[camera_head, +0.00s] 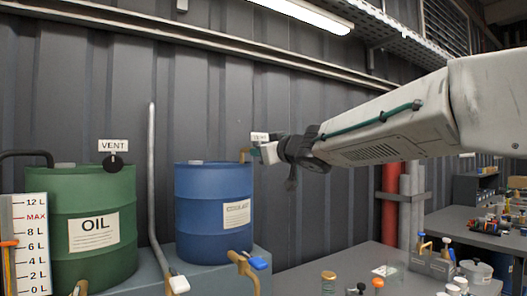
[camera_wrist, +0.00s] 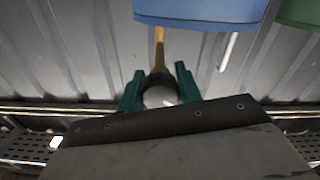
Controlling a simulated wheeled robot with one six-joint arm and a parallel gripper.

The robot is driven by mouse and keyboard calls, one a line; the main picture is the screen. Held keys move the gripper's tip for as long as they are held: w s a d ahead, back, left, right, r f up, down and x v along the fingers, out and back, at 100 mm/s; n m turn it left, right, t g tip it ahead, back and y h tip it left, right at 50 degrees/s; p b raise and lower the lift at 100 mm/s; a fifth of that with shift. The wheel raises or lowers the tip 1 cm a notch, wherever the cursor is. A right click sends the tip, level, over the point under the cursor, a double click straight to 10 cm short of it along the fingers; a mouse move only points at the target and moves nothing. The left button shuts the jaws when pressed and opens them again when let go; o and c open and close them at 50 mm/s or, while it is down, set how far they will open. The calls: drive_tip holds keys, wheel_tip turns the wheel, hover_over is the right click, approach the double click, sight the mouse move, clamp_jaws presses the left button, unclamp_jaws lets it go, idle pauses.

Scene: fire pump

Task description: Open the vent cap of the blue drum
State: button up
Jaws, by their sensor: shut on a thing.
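The blue drum (camera_head: 214,212) with a coolant label stands on a grey bench in the head view; its blue side also shows at the top of the wrist view (camera_wrist: 195,10). A brass vent pipe (camera_head: 245,154) rises at its top right edge, under a small white vent sign (camera_head: 259,137). My gripper (camera_head: 262,151) is at this pipe's end. In the wrist view its green fingers (camera_wrist: 159,92) are on either side of the dark round vent cap (camera_wrist: 157,80), shut on it. The cap is mostly hidden in the head view, and whether it has turned cannot be told.
A green oil drum (camera_head: 120,225) with its own vent sign (camera_head: 112,145) and a level gauge (camera_head: 25,245) stand at left. A grey upright pipe (camera_head: 153,190) is between the drums. The corrugated wall is close behind. Worktables with small items are at right.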

drive_tip(key=n, duration=0.6)
drive_tip(key=shift+n, duration=0.3)
drive_tip(key=n, duration=0.5)
drive_tip(key=shift+f, duration=0.1)
drive_tip(key=shift+n, duration=0.4)
drive_tip(key=o, duration=1)
drive_tip(key=v, duration=0.7)
drive_tip(key=shift+s+d, duration=0.25)
drive_tip(key=shift+s, duration=0.1)
